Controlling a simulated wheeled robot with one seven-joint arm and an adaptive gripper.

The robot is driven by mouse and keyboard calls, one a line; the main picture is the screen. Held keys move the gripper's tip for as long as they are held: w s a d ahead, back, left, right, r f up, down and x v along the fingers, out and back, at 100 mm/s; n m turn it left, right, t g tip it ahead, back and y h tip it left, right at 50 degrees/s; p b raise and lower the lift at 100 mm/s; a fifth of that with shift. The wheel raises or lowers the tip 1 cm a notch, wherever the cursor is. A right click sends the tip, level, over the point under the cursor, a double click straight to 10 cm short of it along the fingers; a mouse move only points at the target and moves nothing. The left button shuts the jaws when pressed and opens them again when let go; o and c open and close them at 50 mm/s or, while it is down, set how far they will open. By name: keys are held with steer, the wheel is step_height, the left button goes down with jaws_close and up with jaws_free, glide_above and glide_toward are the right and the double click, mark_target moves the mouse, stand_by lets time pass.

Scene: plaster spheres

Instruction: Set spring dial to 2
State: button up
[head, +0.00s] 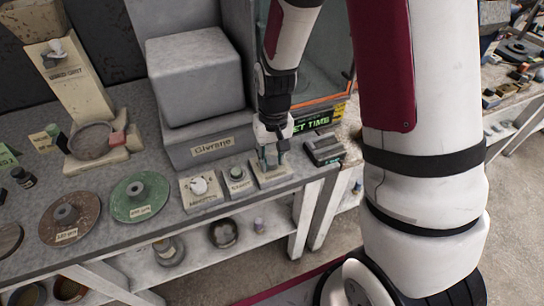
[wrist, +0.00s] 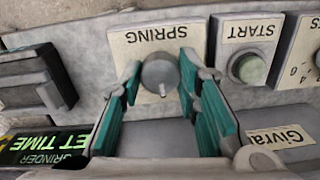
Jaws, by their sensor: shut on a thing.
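The spring dial (wrist: 160,75) is a round grey knob with a pale pointer mark, on a cream plate (wrist: 125,43) that reads SPRING, upside down in the wrist view. The pointer mark faces down in that view. No scale numbers of this dial can be read. My gripper (wrist: 159,68) has its green-padded fingers on either side of the knob and is shut on it. In the head view my gripper (head: 269,158) is over the plate (head: 277,180) at the bench's front right, and it hides the knob.
A START button (wrist: 250,67) sits right beside the dial in the wrist view. Another plate with a white knob (head: 199,186) is further left in the head view. A dark device (head: 324,148) stands right of the dial, and a large grey block (head: 195,75) stands behind.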

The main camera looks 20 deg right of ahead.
mark_target(272, 160)
steer(key=shift+m, duration=0.3)
steer(key=o, duration=1.2)
steer(key=shift+c, duration=0.2)
steer(key=shift+r, duration=0.1)
step_height(272, 160, up, 12)
steer(key=shift+d, duration=0.15)
